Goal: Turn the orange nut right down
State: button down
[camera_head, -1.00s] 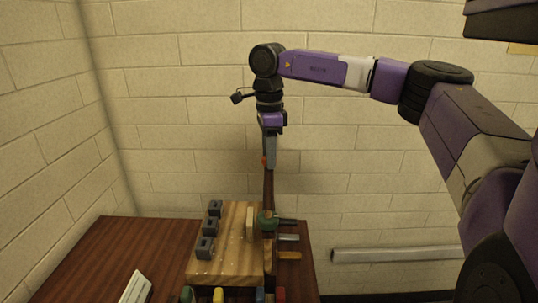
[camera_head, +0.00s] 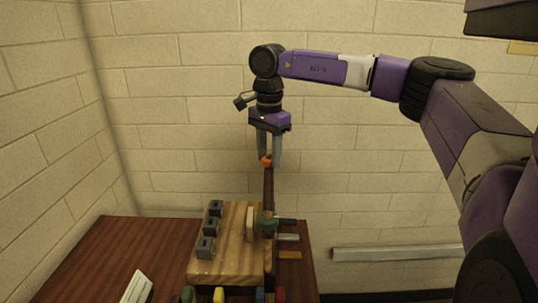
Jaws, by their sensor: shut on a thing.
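The orange nut (camera_head: 266,160) is small in view and sits at the upper part of an upright dark brown rod (camera_head: 268,190). My gripper (camera_head: 267,157) points straight down from above, with its two grey fingers on either side of the nut, shut on it. The fingers partly cover the nut, and its thread is too small to make out. A dark green piece (camera_head: 267,222) is around or against the rod lower down; I cannot tell which.
A wooden block (camera_head: 226,267) with several grey clips (camera_head: 211,227) stands on the brown table (camera_head: 100,255). Several coloured pieces, one yellow (camera_head: 218,295), line the front. Short bars (camera_head: 288,238) stick out at right. A white card (camera_head: 136,288) lies at left.

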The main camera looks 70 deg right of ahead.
jog(key=shift+w+r, duration=0.1)
jog(key=shift+r, duration=0.1)
jog(key=c, duration=1)
grip_release()
jog(key=shift+o, duration=0.5)
jog(key=shift+f, duration=0.1)
jog(key=shift+r+b, duration=0.4)
jog(key=shift+r, duration=3.5)
